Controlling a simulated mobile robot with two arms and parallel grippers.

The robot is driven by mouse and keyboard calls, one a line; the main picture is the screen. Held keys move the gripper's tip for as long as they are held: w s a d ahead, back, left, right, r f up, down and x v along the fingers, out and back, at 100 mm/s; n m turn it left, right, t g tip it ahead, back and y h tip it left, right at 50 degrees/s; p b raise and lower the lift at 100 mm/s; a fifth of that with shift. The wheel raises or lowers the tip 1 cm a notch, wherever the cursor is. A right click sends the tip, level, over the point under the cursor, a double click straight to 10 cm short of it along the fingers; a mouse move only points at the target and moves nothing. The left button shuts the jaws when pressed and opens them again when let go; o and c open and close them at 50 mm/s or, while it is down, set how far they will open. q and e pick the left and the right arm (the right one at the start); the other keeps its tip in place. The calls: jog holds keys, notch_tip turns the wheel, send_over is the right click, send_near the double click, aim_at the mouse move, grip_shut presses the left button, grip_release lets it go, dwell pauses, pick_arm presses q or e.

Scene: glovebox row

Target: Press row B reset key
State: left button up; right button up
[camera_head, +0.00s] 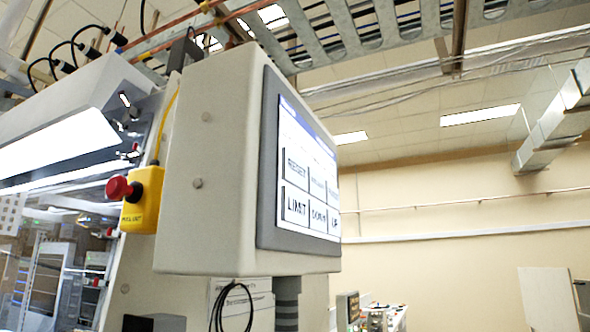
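A control panel (215,170) in a pale grey housing fills the middle of the head view, its side turned toward me. Its screen (305,175) faces right and shows at a steep slant. A key reading RESET (297,164) is at the left of the upper key row. Beneath it is a key reading LIMIT (297,205), with further keys to the right whose words are hard to read. Neither gripper is in view.
A yellow box with a red mushroom button (118,188) hangs left of the panel. A glass-fronted cabinet (45,250) stands at the left. Cable trays and a duct (560,115) run overhead. Equipment (372,312) stands low behind, right of the panel's post (287,303).

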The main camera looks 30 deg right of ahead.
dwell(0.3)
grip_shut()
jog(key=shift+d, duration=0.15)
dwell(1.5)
